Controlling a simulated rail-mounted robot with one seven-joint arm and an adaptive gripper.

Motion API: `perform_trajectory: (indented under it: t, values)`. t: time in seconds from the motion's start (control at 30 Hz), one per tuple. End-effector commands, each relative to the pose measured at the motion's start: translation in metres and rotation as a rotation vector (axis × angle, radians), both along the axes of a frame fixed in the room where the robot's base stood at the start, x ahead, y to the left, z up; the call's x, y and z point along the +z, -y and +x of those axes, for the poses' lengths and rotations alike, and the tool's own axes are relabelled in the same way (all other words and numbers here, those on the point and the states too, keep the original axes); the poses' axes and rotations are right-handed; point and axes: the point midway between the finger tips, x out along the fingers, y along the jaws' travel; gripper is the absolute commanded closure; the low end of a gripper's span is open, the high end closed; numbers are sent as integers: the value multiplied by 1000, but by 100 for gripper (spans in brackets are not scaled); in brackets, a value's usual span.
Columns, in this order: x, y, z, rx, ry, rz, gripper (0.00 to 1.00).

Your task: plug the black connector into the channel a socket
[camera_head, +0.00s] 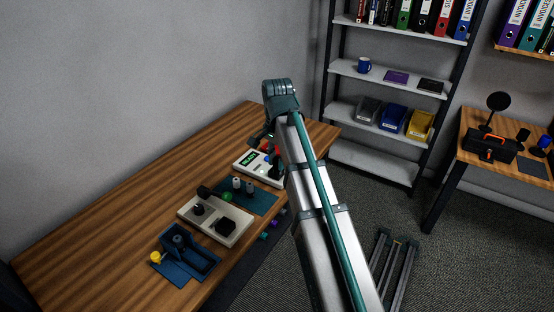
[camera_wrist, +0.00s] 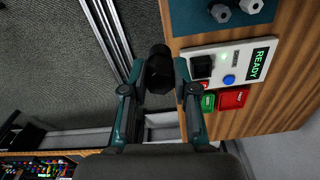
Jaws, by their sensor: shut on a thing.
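My gripper (camera_wrist: 160,90) is shut on a dark, faceted black connector (camera_wrist: 158,68), which shows between its two fingers in the wrist view. Connector and socket appear apart. In the head view my gripper (camera_head: 265,138) is over the far end of the table, by the white box (camera_head: 247,166); the connector cannot be made out there.
A teal mat (camera_head: 262,203) with grey fittings, a white tray (camera_head: 238,232) with black parts and a blue holder (camera_head: 205,264) line the wooden table (camera_head: 120,215).

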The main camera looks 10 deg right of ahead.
Motion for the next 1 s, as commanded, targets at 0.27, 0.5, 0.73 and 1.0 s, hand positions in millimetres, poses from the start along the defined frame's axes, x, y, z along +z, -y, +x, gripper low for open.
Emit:
perform_trajectory:
  t: [0.27, 0.5, 0.73, 1.0]
  values:
    - [17, -1, -4, 0, 0, 0, 100]
    - [30, -1, -4, 0, 0, 0, 100]
    - [42, -1, -4, 0, 0, 0, 100]
    - [52, 0, -4, 0, 0, 0, 100]
